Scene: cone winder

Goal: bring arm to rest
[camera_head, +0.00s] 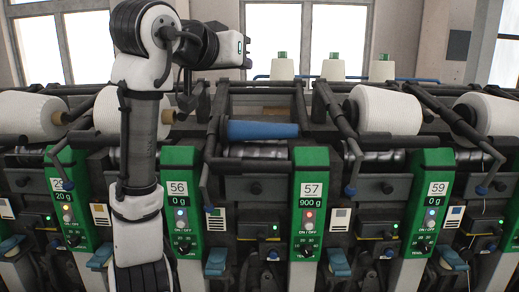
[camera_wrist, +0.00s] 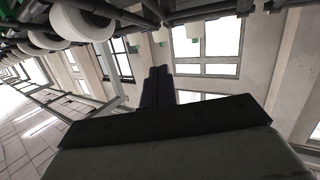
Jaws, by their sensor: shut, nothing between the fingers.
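My arm rises upright in front of the machine at the left of the head view, bent at the top. My gripper (camera_head: 246,52) is at its end, pointing right, above the machine and apart from it. In the wrist view its dark fingers (camera_wrist: 158,75) are together with nothing between them, facing windows and wall.
The cone winder has green panels, including 56 (camera_head: 181,188) and 57 (camera_head: 310,190). A blue tube (camera_head: 262,130) lies at the position between them. White cones (camera_head: 385,109) sit at other positions. Several smaller cones (camera_head: 334,68) stand behind. Open air surrounds my gripper.

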